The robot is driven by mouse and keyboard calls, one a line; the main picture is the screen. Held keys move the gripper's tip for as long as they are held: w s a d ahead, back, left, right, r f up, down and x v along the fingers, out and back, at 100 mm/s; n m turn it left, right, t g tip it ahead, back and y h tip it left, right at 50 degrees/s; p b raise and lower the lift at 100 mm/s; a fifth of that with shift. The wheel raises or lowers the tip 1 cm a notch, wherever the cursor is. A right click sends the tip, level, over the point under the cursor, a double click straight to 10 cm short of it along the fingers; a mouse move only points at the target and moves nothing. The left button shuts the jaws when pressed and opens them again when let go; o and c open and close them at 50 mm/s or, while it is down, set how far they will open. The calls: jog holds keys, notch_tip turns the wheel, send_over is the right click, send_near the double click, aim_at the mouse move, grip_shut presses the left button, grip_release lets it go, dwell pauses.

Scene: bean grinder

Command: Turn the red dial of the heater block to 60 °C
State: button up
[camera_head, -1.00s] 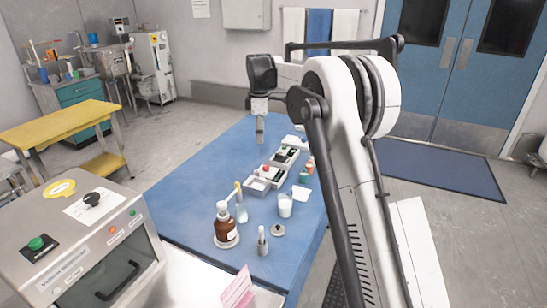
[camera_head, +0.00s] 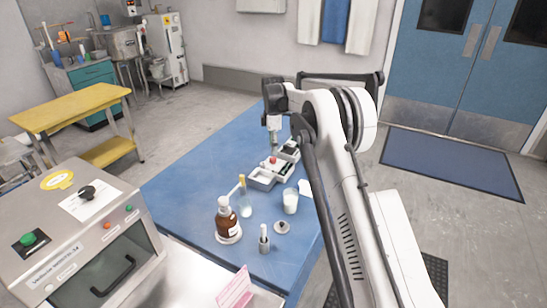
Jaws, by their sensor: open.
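The heater block (camera_head: 265,178) is a low, pale box-like unit on the blue table (camera_head: 185,190). A small red dial (camera_head: 273,160) stands on the pale units there; its scale and setting are too small to read. My gripper (camera_head: 273,146) points down just above the red dial and is open. I cannot tell whether its fingertips touch the dial. My arm hides the units' right side.
A brown bottle (camera_head: 227,224), a white cup (camera_head: 291,203), a small stand (camera_head: 264,240) and a round lid (camera_head: 281,227) stand nearer on the table. A grey machine (camera_head: 70,235) is at the left. The table's left part is clear.

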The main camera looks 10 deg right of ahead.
aim_at(273, 158)
notch_tip(273, 158, down, 6)
jog(key=shift+r, duration=0.1)
dwell(0.4)
grip_shut()
